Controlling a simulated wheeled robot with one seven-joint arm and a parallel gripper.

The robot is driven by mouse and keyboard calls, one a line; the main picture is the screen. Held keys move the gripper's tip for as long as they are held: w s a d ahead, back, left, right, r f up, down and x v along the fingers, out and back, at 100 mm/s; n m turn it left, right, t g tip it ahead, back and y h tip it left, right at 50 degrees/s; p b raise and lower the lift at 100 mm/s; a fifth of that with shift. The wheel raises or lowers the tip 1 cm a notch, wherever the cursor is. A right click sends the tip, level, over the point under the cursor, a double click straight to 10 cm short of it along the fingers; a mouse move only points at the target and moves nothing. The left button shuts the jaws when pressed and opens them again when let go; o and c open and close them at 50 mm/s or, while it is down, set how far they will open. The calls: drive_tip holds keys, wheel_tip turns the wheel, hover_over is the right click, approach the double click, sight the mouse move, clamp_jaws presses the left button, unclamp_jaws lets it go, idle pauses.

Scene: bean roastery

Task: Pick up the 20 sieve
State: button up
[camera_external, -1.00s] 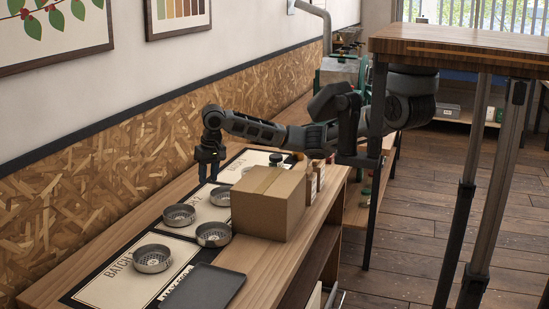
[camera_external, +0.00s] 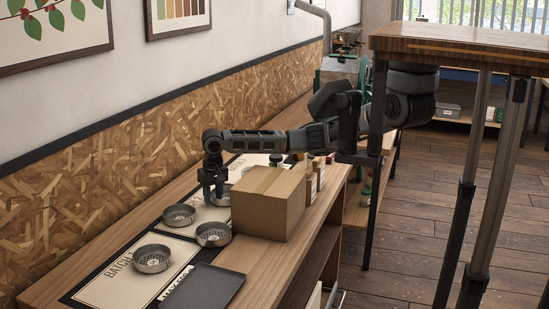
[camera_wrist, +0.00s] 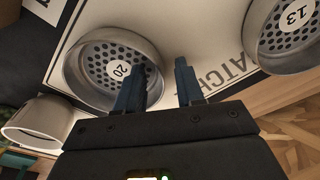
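The 20 sieve, a round metal pan with a perforated bottom and a white "20" tag (camera_wrist: 121,70), lies on a pale printed mat at left of centre in the wrist view. My gripper (camera_wrist: 160,68) is open, fingers apart. One finger appears over the inside of the sieve and the other beyond its right side, so the wall lies between them; contact cannot be told. In the external view my gripper (camera_external: 213,193) points down over the counter beside the cardboard box, and the 20 sieve (camera_external: 221,200) is largely hidden behind it.
The 13 sieve (camera_wrist: 293,20) sits to the right in the wrist view; a pale cup-like vessel (camera_wrist: 38,122) is at left. Nearby are several sieves, including one at front (camera_external: 152,259), a cardboard box (camera_external: 268,203) and a dark tray (camera_external: 205,287).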

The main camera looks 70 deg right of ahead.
clamp_jaws()
drive_tip(key=shift+r, duration=0.1)
idle(0.5)
